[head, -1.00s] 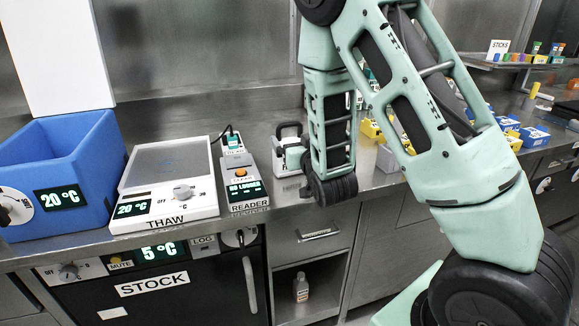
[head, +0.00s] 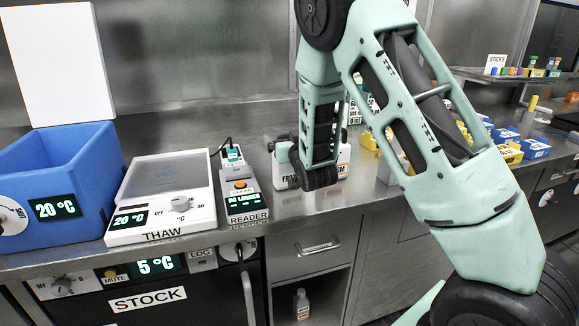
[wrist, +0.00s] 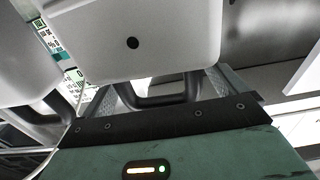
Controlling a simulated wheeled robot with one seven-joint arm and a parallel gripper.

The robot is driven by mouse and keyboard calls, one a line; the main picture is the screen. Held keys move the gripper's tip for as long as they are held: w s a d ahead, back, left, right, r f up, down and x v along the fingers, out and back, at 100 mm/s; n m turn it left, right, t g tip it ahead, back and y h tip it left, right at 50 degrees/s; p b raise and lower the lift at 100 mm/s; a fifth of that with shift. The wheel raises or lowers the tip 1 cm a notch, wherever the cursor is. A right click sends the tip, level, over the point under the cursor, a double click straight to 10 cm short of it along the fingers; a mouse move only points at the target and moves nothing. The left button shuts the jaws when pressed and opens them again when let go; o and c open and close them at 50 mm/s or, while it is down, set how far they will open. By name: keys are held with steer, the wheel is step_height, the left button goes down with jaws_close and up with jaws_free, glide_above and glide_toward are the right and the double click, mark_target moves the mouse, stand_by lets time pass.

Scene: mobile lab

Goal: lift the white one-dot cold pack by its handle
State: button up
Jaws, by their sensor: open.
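The white one-dot cold pack (wrist: 150,32) fills the top middle of the wrist view, its single black dot facing me. Its black handle (wrist: 168,98) lies between the two fingers of my gripper (wrist: 165,90). The fingers are apart, one at each side of the handle, and I see no clear grip on it. The fingertips are hidden in the head view.
Another white pack (wrist: 30,45) with a dark handle is close on the left in the wrist view. The reader (head: 243,195), thaw plate (head: 165,178) and blue bin (head: 85,165) stand left on the counter. Yellow and blue boxes (head: 508,152) stand right.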

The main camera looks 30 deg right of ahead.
steer(key=c, duration=1.7)
steer(key=shift+w, duration=0.1)
steer(key=shift+r, duration=0.15)
